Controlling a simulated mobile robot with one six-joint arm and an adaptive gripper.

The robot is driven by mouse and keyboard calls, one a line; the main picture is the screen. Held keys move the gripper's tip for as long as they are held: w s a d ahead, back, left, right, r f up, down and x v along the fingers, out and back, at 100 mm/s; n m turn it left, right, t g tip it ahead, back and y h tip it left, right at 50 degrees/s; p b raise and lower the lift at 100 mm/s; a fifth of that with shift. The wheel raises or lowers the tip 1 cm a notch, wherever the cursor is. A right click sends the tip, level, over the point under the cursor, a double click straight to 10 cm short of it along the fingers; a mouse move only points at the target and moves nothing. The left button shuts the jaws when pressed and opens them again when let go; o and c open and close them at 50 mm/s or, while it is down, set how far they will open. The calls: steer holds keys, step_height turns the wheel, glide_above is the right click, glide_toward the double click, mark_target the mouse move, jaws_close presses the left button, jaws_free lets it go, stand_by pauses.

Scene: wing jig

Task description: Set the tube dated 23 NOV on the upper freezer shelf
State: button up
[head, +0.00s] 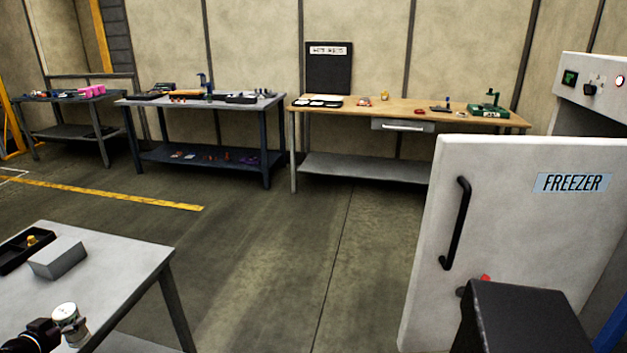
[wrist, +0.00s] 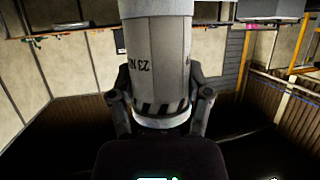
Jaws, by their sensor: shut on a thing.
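The tube dated 23 NOV (wrist: 157,60) is a pale grey-white cylinder with a striped band near one end. Its date reads upside down in the wrist view. My gripper (wrist: 162,108) is shut on it, one finger on each side. In the head view the tube (head: 68,316) shows at the lower left, beside the grey table, with my dark gripper (head: 50,333) at it. The white freezer door (head: 520,225) stands at the right with its black handle (head: 456,222) and FREEZER label towards me. The upper shelf and the freezer's inside are hidden.
The grey table (head: 120,265) at the near left bears a black tray (head: 18,252) and a grey block (head: 58,260). A wooden bench (head: 350,112) and two other tables with small items stand along the back wall. The floor between is clear.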

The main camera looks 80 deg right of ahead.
step_height(320, 180, up, 12)
steer(key=p, duration=1.1)
steer(key=shift+r+p, duration=0.1)
steer(key=shift+p, duration=0.2)
steer(key=shift+d, duration=0.1)
